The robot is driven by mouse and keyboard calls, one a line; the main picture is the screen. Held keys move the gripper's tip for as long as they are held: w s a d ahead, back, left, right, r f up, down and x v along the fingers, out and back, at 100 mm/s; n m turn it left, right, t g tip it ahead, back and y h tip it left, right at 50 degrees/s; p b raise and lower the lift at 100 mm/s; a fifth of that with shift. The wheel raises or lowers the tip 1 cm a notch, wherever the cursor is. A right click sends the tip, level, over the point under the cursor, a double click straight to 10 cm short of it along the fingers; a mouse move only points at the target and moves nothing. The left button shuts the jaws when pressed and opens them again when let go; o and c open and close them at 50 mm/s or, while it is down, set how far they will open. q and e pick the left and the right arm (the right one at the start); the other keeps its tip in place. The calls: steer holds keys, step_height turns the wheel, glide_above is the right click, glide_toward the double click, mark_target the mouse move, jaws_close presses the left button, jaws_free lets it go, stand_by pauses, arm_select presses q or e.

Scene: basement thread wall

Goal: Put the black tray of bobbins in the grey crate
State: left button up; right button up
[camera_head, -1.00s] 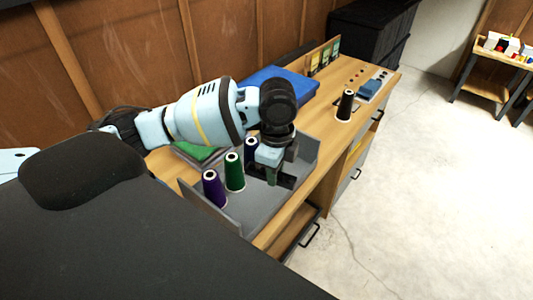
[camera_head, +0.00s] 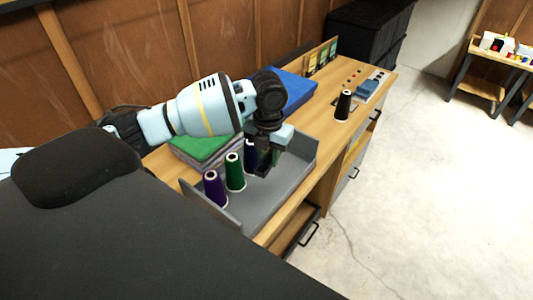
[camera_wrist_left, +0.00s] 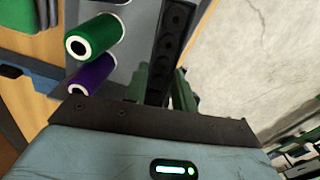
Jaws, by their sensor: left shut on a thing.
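The black tray of bobbins (camera_wrist_left: 172,45) shows in the left wrist view as a narrow dark strip with a row of round bobbins, between my fingers. In the head view it is mostly hidden behind my gripper. My left gripper (camera_head: 266,158) is shut on it, over the grey crate (camera_head: 275,192). I cannot tell whether the tray touches the crate floor. The crate is low, with raised end walls, and stands on the wooden bench. A purple cone (camera_head: 214,188), a green cone (camera_head: 235,172) and a dark blue cone (camera_head: 250,152) stand along its left part. My right gripper is out of view.
Folded cloths (camera_head: 203,148), green on top, lie behind the crate. A black cone (camera_head: 343,105) stands on the bench at right. The crate floor right of the cones is clear.

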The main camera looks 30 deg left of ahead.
arm_select(q)
steer(key=shift+w+a+f+m, duration=0.1)
steer(key=shift+a+m, duration=0.05)
steer(key=shift+m, duration=0.4)
steer(key=shift+w+a+m, duration=0.1)
steer(key=shift+a+m, duration=0.05)
steer(key=shift+m, duration=0.4)
steer(key=shift+f, duration=0.1)
steer(key=shift+f+b, duration=0.45)
steer(key=shift+f, duration=0.75)
step_height(320, 180, down, 6)
steer(key=shift+f+b, duration=0.1)
steer(key=shift+b, duration=1)
steer(key=shift+f+b, duration=0.4)
steer(key=shift+f, duration=1.2)
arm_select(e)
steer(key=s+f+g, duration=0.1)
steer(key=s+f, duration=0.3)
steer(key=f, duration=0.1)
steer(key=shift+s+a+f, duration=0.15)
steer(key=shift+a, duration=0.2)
